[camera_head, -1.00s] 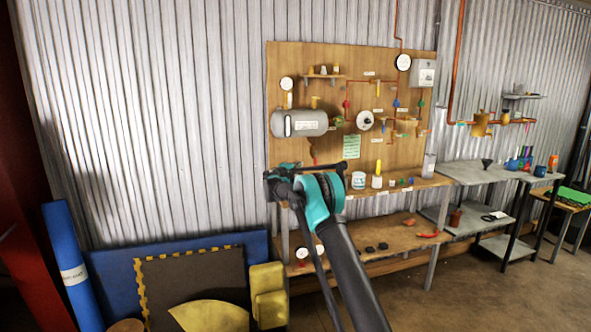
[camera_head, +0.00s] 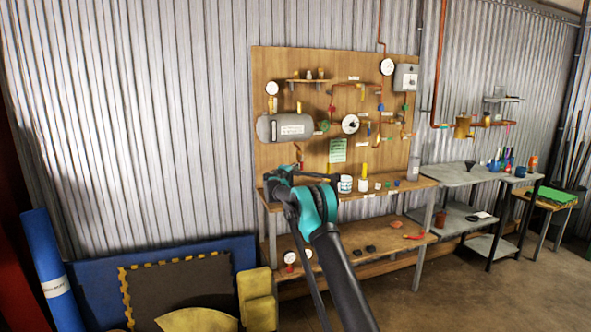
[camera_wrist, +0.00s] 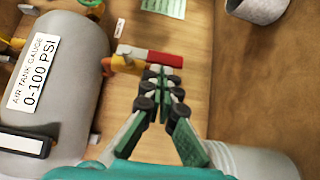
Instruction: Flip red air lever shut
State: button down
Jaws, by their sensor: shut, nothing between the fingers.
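The red lever (camera_wrist: 150,57) sits on a brass-coloured valve and pipe (camera_wrist: 122,65) under the grey air tank in the wrist view. Its red handle points to the right in that picture. In the head view the lever (camera_head: 299,164) is a small red spot just above my gripper. My gripper (camera_wrist: 162,72) is shut and empty. Its fingertips are right by the lever's handle; I cannot tell whether they touch it. In the head view my gripper (camera_head: 280,178) is in front of the board's lower left part.
The grey tank (camera_wrist: 60,80) with its gauge label lies close on the left. A white cylindrical container (camera_wrist: 245,160) is near at lower right. The wooden board (camera_head: 290,70) carries pipes, gauges and other valves. A shelf (camera_head: 400,188) with jars runs below it.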

aim_at(302, 169)
jog(key=shift+w+d+f+n+t+h, duration=0.1)
jog(key=shift+d+f+n+t+h, duration=0.25)
jog(key=shift+n+t, duration=0.3)
jog(key=n+t, duration=0.1)
jog(key=d+n+t, duration=0.1)
jog(key=n, duration=0.1)
jog(key=d+n+t, duration=0.1)
jog(key=shift+w+d+f, duration=0.25)
jog(key=shift+w+f, duration=0.1)
jog(key=shift+f, duration=0.05)
jog(key=shift+w+d+r, duration=0.2)
jog(key=shift+d+r, duration=0.15)
jog(key=shift+d, duration=0.5)
jog(key=shift+w+d+r, duration=0.25)
jog(key=shift+d+r, duration=0.1)
jog(key=shift+d, duration=0.45)
jog(key=shift+w+d+r, duration=0.2)
jog(key=shift+d+r, duration=0.15)
jog(key=shift+d, duration=0.5)
jog(key=shift+r, duration=0.1)
